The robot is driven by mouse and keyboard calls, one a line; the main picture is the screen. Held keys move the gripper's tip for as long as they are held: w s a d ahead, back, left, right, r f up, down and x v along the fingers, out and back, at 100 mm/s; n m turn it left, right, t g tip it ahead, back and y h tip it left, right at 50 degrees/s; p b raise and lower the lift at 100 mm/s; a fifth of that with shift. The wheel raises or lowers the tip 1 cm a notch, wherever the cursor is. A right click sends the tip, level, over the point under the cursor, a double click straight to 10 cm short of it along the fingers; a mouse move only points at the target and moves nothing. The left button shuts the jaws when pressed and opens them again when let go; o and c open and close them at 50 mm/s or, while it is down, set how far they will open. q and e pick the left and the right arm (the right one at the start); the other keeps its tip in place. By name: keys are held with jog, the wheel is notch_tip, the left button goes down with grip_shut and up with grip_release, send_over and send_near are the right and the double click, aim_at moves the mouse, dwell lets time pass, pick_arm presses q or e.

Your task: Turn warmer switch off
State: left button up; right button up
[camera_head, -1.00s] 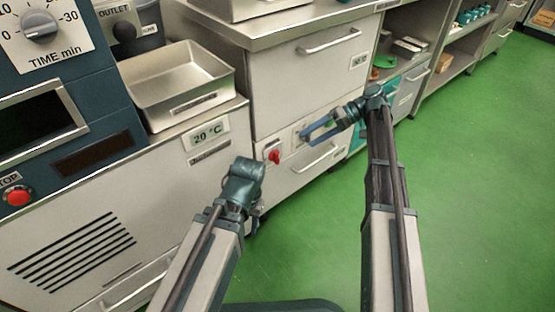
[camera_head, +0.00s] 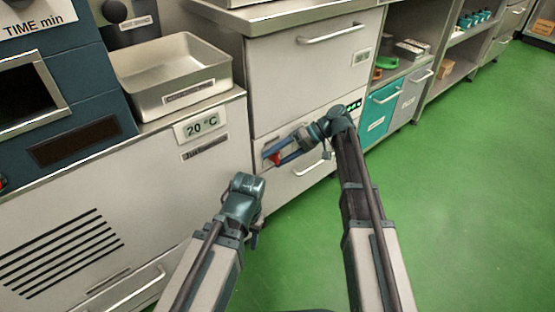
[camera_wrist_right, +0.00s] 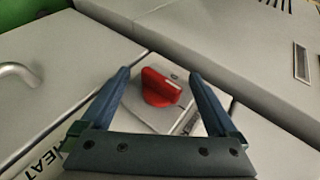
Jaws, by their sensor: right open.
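The warmer switch is a red rotary knob (camera_wrist_right: 160,87) on a light plate (camera_wrist_right: 140,112) on the cabinet front. In the head view the red knob (camera_head: 275,160) is partly hidden by my right gripper. My right gripper (camera_head: 268,160) is open, with its blue fingers pointing left at the knob. In the right wrist view the knob lies between and beyond the open fingertips (camera_wrist_right: 158,72); contact cannot be told. My left arm's end (camera_head: 243,200) is below and left of the switch; its fingers are hidden.
A metal tray (camera_head: 185,100) sits on the counter at left, above a 20 °C display (camera_head: 200,126). A drawer handle (camera_head: 315,165) is just below my right gripper. Teal drawers (camera_head: 380,113) stand at right. Green floor (camera_head: 460,200) is clear to the right.

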jog(key=c, duration=1.4)
dwell(0.6)
jog(key=o, duration=1.4)
jog(key=p+v, duration=0.7)
jog(key=v, duration=0.6)
jog(key=shift+d+r, duration=0.2)
jog(key=shift+d, duration=0.15)
